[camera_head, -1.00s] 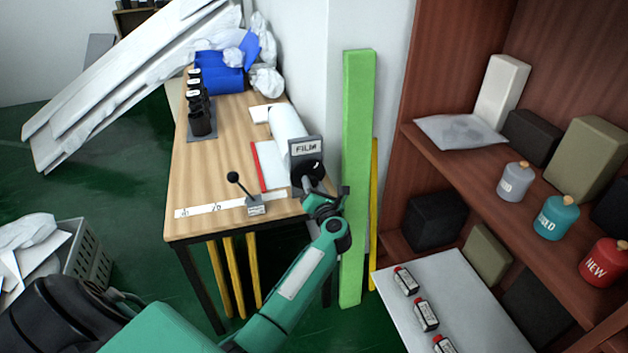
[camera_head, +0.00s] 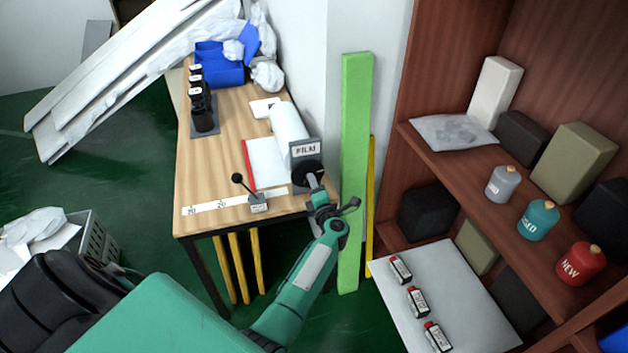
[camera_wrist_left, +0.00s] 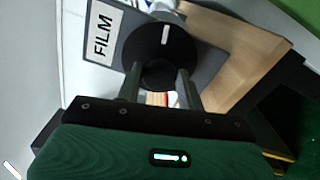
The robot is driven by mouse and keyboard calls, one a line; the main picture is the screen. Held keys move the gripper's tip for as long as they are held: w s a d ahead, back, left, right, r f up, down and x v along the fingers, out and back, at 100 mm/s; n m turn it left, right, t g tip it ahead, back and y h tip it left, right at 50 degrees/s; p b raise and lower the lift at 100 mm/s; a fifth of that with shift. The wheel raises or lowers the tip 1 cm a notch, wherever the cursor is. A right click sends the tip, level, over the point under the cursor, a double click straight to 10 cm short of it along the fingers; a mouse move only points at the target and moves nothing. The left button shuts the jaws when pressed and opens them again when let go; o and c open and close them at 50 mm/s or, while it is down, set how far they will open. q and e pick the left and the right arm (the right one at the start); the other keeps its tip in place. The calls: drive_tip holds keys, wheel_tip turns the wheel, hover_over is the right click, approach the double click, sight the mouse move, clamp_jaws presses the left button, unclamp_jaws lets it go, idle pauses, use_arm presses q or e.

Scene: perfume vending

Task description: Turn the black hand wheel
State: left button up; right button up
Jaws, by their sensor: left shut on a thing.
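The black hand wheel (camera_head: 309,171) is a round dark disc on the grey film holder, below the "FILM" label (camera_head: 306,149), at the table's right edge. It also shows in the left wrist view (camera_wrist_left: 149,44), with a white mark on its face. My left gripper (camera_head: 314,186) is at the wheel's front. In the left wrist view the gripper's two fingers (camera_wrist_left: 158,80) stand on either side of the wheel's lower part and are shut on it. The exact contact is dark and partly hidden. My right gripper is not in view.
The wooden table (camera_head: 225,150) carries a white film roll (camera_head: 287,121), a small black lever (camera_head: 245,188), a scale strip (camera_head: 215,207) and dark bottles (camera_head: 203,118). A green post (camera_head: 353,160) stands close right of my left arm. A shelf (camera_head: 470,170) is farther right.

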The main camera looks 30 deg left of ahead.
use_arm(q)
drive_tip(key=m+p, duration=0.3)
drive_tip(key=m, duration=0.4)
drive_tip(key=m+p, duration=0.4)
drive_tip(key=m, duration=0.4)
drive_tip(key=m+p, duration=0.4)
drive_tip(key=m, duration=0.3)
drive_tip(key=shift+s+a+f, duration=0.1)
drive_tip(key=shift+s+f, duration=0.05)
drive_tip(key=shift+f, duration=0.15)
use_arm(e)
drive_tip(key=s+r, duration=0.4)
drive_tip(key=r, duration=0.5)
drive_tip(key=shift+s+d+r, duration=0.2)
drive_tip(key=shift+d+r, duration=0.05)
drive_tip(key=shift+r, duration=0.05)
use_arm(q)
drive_tip(key=shift+m, duration=0.4)
drive_tip(key=o, duration=1)
